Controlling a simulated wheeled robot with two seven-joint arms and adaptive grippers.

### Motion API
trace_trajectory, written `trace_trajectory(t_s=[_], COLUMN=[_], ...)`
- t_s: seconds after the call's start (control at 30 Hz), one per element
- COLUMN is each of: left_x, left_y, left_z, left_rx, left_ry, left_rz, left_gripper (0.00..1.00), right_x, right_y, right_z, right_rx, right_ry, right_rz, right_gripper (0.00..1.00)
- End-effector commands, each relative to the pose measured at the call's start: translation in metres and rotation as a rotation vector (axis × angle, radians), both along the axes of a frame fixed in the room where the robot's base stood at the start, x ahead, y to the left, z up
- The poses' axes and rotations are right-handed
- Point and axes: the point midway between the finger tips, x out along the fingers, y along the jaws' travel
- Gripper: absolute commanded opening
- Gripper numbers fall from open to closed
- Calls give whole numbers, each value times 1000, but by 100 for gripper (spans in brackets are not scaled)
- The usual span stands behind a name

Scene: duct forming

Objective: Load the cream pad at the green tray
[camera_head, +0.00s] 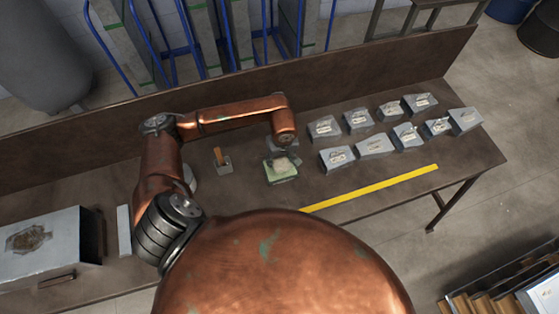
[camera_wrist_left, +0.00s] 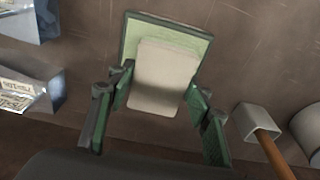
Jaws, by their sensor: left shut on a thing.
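The cream pad (camera_head: 283,163) shows over the green tray (camera_head: 286,178) near the middle of the bench. In the left wrist view the cream pad (camera_wrist_left: 165,75) is a pale rounded rectangle lying over the green tray (camera_wrist_left: 200,45). My left gripper (camera_wrist_left: 160,98) has its green-padded fingers on both sides of the pad and is shut on it. In the head view my left gripper (camera_head: 284,150) is small and partly hidden by its arm. I cannot tell whether the pad rests on the tray or is just above it. My right gripper is not in view.
Several grey labelled duct pieces (camera_head: 375,146) stand in two rows to the right. A small grey block with a wooden handle (camera_head: 222,160) stands left of the tray. A yellow strip (camera_head: 370,188) marks the front. A metal box (camera_head: 45,245) sits far left.

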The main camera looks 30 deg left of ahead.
Motion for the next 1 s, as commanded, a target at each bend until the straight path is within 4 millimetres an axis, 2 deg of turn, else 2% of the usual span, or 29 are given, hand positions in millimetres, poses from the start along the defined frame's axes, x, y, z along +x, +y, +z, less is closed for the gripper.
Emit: trace_trajectory(t_s=[0.4, 1.0], left_x=[0, 0], left_y=[0, 0], left_z=[32, 35], left_rx=[0, 0], left_ry=[-1, 0], left_rz=[-1, 0], left_gripper=[27, 27], right_x=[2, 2], right_y=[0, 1], right_z=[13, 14], right_rx=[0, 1], right_ry=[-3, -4], right_rz=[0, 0], right_gripper=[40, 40])
